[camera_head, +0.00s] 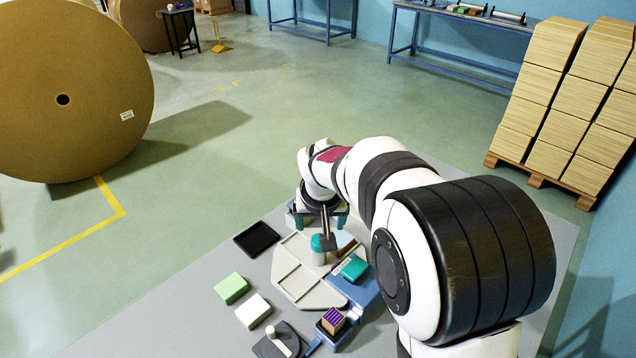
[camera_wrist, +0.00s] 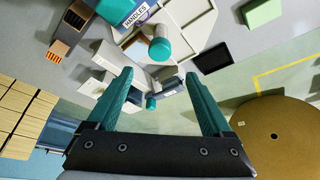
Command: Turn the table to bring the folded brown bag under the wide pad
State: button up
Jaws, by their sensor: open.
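The table is a pale many-sided plate (camera_head: 293,291) with raised dividers, in front of my arm; part of it shows at the top of the wrist view (camera_wrist: 188,12). A grey post with a round teal knob (camera_head: 318,243) stands over it; a teal knob (camera_wrist: 160,49) shows in the wrist view. A brown patch (camera_head: 344,238) behind the post may be the folded bag, but my arm hides much there. I cannot tell which part is the wide pad. My gripper (camera_head: 318,219) is open and empty over the far side of the plate; its teal fingers (camera_wrist: 158,82) are spread.
A black tray (camera_head: 257,239), a green block (camera_head: 231,288) and a white block (camera_head: 253,311) lie left of the plate. A purple-striped brown block (camera_head: 333,319) and a dark base with a white lever (camera_head: 282,342) stand in front. A blue unit with a teal top (camera_head: 354,268) is on the right.

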send_near(320, 253)
jog(key=w+f, duration=0.4)
jog(key=w, duration=0.1)
jog(key=shift+f, duration=0.4)
grip_shut()
